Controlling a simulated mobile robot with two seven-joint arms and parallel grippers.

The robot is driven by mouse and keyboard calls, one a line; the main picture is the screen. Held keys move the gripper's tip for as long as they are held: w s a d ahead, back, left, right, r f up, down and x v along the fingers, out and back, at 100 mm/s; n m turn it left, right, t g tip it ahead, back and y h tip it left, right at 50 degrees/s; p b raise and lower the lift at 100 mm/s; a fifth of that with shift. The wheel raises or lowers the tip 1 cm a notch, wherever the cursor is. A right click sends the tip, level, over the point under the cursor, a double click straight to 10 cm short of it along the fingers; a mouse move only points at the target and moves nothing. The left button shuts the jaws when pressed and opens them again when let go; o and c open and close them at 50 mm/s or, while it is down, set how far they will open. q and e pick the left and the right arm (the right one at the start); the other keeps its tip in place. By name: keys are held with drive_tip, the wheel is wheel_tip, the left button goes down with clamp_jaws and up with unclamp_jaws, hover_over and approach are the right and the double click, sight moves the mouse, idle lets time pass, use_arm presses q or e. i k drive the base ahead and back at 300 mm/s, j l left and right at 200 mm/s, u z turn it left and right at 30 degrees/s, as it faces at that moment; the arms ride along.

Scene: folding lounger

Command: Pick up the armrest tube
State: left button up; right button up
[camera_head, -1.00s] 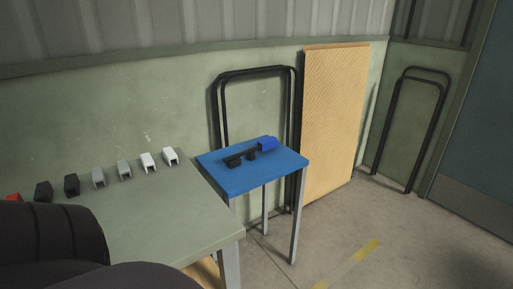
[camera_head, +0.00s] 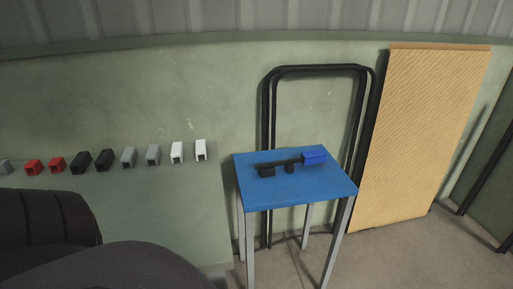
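A dark bar (camera_head: 280,163) with a blue block (camera_head: 314,158) at its right end and small dark blocks under it lies on a small blue-topped table (camera_head: 300,191). Black bent tube frames (camera_head: 320,68) stand upright behind that table, against the green wall. I cannot tell for certain which of these is the armrest tube. Neither of my grippers shows; only dark rounded shapes, likely part of my arm, fill the lower left.
A grey-green workbench (camera_head: 190,215) stands at left, with a row of small red, black, grey and white channel pieces (camera_head: 128,157) along its back. A tan ribbed panel (camera_head: 425,140) leans on the wall at right. Bare concrete floor (camera_head: 400,260) shows at lower right.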

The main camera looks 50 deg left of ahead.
sight(268, 169)
drive_tip(key=i+u, duration=0.2)
drive_tip(key=u, duration=0.25)
drive_tip(key=i+l+u, duration=0.1)
drive_tip(key=u, duration=0.35)
drive_tip(key=i+l+u, duration=0.15)
drive_tip(key=u, duration=0.3)
drive_tip(key=i+l+u, duration=0.2)
drive_tip(key=u, duration=0.25)
drive_tip(key=i+l+u, duration=0.1)
drive_tip(key=l+u, duration=0.15)
drive_tip(key=u, duration=0.2)
